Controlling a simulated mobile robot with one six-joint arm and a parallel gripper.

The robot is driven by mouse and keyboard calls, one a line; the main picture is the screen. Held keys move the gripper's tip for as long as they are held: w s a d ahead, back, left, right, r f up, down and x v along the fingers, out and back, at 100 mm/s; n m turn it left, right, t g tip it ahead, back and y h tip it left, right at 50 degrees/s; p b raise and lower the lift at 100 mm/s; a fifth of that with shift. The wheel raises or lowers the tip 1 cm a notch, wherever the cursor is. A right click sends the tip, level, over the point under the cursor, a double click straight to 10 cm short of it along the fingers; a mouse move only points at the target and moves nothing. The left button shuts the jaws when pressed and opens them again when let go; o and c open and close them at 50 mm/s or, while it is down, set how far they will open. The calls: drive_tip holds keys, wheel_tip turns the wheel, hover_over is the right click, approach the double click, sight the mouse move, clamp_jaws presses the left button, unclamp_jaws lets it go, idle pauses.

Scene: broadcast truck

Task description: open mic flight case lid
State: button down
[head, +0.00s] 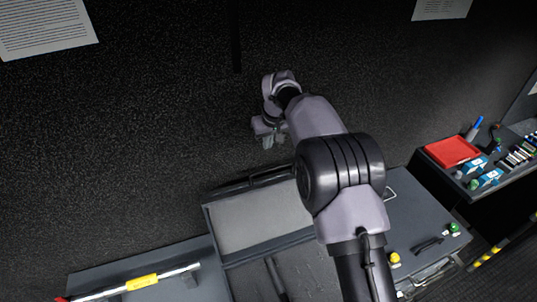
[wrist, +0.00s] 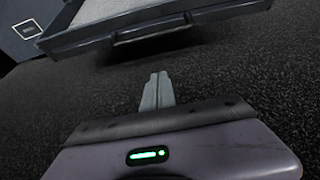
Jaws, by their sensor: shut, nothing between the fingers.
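The flight case lid (head: 255,217) stands swung up at the back of the case, its light grey lining facing up and a dark handle along its far edge. In the wrist view the lid (wrist: 97,41) shows at the top, with the handle (wrist: 150,31) on its near side. The case's dark interior (head: 245,283) shows in front of the lid, with a dark elongated item (head: 275,278) in it. My arm hides the case's right part. My gripper (head: 268,143) is shut and empty, beyond the lid near the dark wall. In the wrist view its fingertips (wrist: 158,76) are together, apart from the lid.
A red tray (head: 452,151) is farther right. A white rod with a yellow band (head: 143,281) lies at lower left.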

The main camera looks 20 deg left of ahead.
drive_tip(key=p, duration=0.1)
hover_over(269, 176)
drive_tip(key=w+a, duration=0.2)
drive_tip(key=w, duration=0.1)
wheel_tip(269, 176, down, 7)
drive_tip(key=s+d, duration=0.1)
drive_tip(key=s+d+p, duration=0.1)
drive_tip(key=s, duration=0.1)
drive_tip(key=shift+f, duration=0.35)
drive_tip(key=shift+w+f, duration=0.1)
drive_tip(key=shift+w, duration=0.05)
